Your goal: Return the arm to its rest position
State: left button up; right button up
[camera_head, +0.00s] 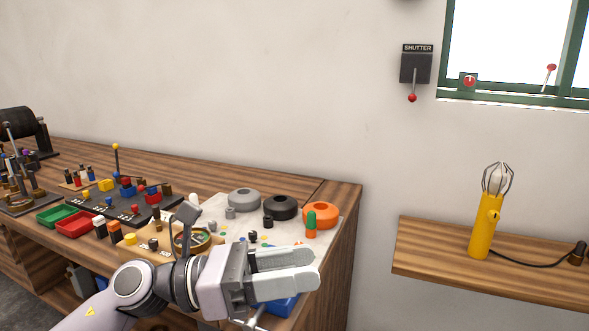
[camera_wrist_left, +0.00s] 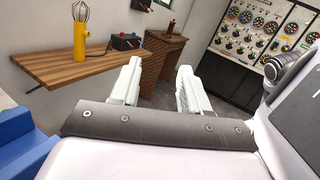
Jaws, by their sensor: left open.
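My left arm comes in from the lower left in the head view. Its gripper (camera_head: 290,272) is held in front of the workbench's right end, with its fingers pointing right. In the left wrist view the two pale fingers (camera_wrist_left: 158,85) stand apart with nothing between them, so the gripper is open and empty. My right gripper shows in neither view.
The wooden workbench (camera_head: 335,210) holds red and green trays, a black board with coloured pieces, and grey, black and orange round parts (camera_head: 320,214). A wall shelf (camera_head: 420,250) at right carries a yellow caged lamp (camera_head: 484,225). A shutter switch (camera_head: 416,65) hangs above. A gauge panel (camera_wrist_left: 262,35) stands farther off.

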pick_arm(q)
jog(key=w+a+n+t+y, duration=0.35)
jog(key=a+n+t, duration=0.25)
jog(key=n+t, duration=1.2)
jog(key=a+f+n+g+y, duration=0.2)
jog(key=a+f+n+y, duration=1)
jog(key=n, duration=0.8)
jog(key=s+a+f+n+g+y, duration=0.35)
jog(key=s+f+n+g, duration=0.4)
jog(key=f, duration=0.45)
jog(key=s+a+f+n+g, duration=0.1)
jog(key=s+f+n+g, duration=0.2)
jog(key=s, duration=0.5)
jog(key=s+f+n+g, duration=0.1)
jog(key=s+f+g, duration=0.35)
jog(key=s, duration=0.35)
jog(key=w+d+f+t+h+p, duration=0.1)
jog(key=w+d+f+t+p, duration=0.1)
jog(key=w+f+t+p, duration=0.2)
jog(key=shift+w+d+f+t+h+p, duration=0.3)
jog(key=shift+w+t+p, duration=0.15)
jog(key=shift+w+t, duration=1.1)
jog(key=shift+s+m+t, duration=0.25)
